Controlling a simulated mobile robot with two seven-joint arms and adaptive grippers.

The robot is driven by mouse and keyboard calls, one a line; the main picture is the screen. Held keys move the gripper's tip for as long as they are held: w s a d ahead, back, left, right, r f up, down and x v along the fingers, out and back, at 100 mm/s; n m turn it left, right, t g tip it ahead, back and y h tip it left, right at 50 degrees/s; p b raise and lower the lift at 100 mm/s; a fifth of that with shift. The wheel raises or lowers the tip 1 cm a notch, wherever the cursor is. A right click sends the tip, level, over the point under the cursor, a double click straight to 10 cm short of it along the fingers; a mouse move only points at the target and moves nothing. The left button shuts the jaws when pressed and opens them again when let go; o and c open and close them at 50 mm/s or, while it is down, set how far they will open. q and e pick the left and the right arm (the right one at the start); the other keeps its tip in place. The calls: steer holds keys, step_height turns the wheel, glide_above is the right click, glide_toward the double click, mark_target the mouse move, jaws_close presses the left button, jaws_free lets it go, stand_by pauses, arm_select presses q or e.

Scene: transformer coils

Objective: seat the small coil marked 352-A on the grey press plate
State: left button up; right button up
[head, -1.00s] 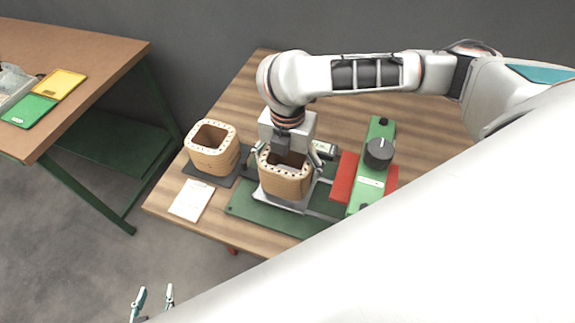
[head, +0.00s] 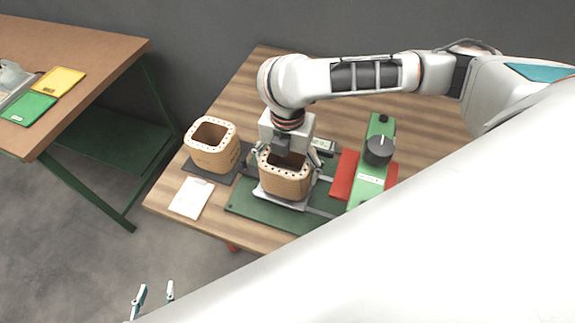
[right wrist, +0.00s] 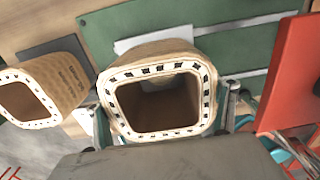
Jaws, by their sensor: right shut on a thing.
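A tan, square-sided hollow coil (head: 285,182) with a dotted top rim stands upright over the light grey press plate (head: 262,194) on the green base. My right gripper (head: 287,160) comes down from above, with its fingers shut on opposite sides of this coil. In the right wrist view the coil (right wrist: 158,128) opens toward me between the two fingers. I cannot tell whether its underside touches the plate, and I cannot read its marking. A second, similar coil (head: 214,155) stands on a dark mat to the left. My left gripper (head: 153,300) is open and empty, low over the floor.
A green press unit with a black knob (head: 378,150) and a red block (head: 345,176) stands right of the held coil. A white paper (head: 191,198) lies at the table's front left. The table's back is clear.

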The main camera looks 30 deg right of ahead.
steer(key=shift+f, duration=0.45)
steer(key=o, duration=1.6)
steer(key=shift+r, duration=0.1)
step_height(320, 180, up, 12)
steer(key=shift+f, duration=0.1)
